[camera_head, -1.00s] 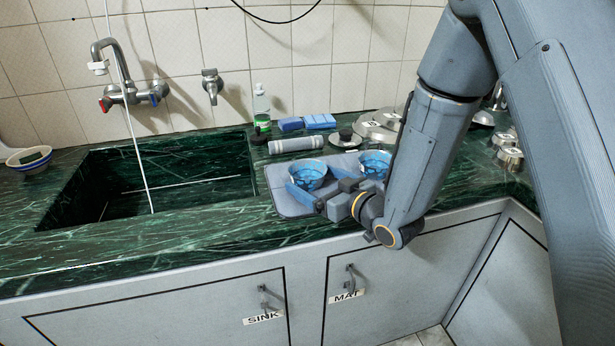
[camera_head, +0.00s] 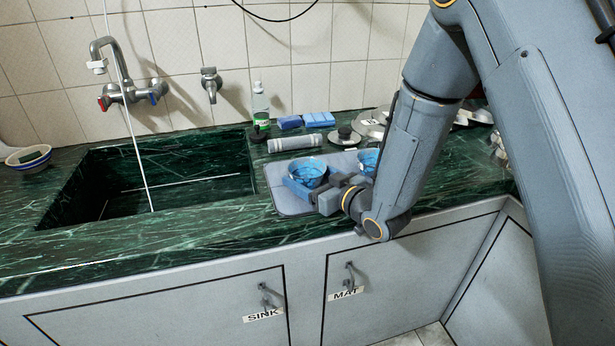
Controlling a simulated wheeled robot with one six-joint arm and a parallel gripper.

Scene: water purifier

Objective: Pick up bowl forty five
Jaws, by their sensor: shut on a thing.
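Two blue patterned bowls stand on a grey mat (camera_head: 285,204) on the green counter, right of the sink. My gripper (camera_head: 312,182) is at the left bowl (camera_head: 307,170), with its blue-tipped fingers at that bowl's near side, and it is shut on it. The bowl looks upright and at mat level; I cannot tell whether it is lifted. The right bowl (camera_head: 368,160) is partly hidden behind my arm. No number is readable on either bowl.
The empty sink (camera_head: 160,180) and faucet (camera_head: 120,85) are to the left. Behind the mat are a grey cylinder (camera_head: 295,142), a bottle (camera_head: 260,105), blue sponges (camera_head: 318,119) and metal lids (camera_head: 370,124). A bowl with a sponge (camera_head: 28,160) stands at far left.

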